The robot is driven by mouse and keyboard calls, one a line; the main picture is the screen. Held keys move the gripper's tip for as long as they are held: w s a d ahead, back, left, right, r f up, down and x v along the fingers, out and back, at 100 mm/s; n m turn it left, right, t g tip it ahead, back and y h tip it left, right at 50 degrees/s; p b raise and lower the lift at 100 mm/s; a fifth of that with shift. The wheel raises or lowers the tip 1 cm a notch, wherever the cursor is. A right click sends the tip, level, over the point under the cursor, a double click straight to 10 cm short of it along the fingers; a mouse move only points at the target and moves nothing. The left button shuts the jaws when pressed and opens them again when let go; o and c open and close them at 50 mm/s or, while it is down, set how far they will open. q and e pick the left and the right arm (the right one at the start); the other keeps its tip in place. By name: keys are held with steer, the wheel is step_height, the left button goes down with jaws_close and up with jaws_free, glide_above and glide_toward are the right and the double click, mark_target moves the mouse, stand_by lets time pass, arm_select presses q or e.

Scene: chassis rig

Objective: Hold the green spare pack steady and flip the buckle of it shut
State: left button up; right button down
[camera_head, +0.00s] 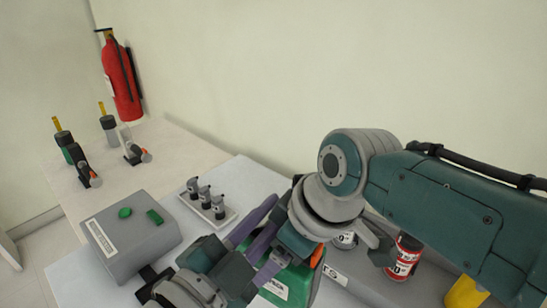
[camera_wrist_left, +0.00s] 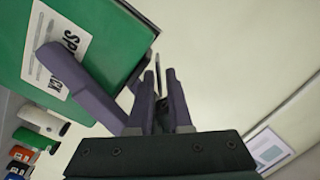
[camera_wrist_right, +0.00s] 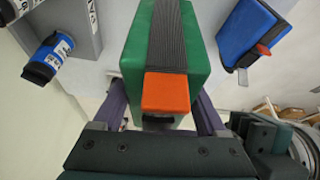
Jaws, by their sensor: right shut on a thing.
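The green spare pack (camera_head: 300,285) is at the lower middle of the head view, partly hidden by my grippers. In the right wrist view the pack (camera_wrist_right: 195,55) has a dark ribbed strap and an orange buckle (camera_wrist_right: 166,92) that seems to stick out; its exact angle is unclear. My right gripper (camera_wrist_right: 160,105) is shut on the pack, one finger along each side. In the left wrist view the pack (camera_wrist_left: 100,30) shows its white label, crossed by a purple finger of my right gripper.
A grey box (camera_head: 130,240) with green buttons and a tray (camera_head: 195,208) with three grey bottles stand to the left. A red can (camera_head: 405,258) and a yellow object (camera_head: 462,290) are at right. A blue pack (camera_wrist_right: 248,32) lies near the green one. A fire extinguisher (camera_head: 120,80) hangs behind.

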arm_select(q)
jaws_close()
stand_by(1.4)
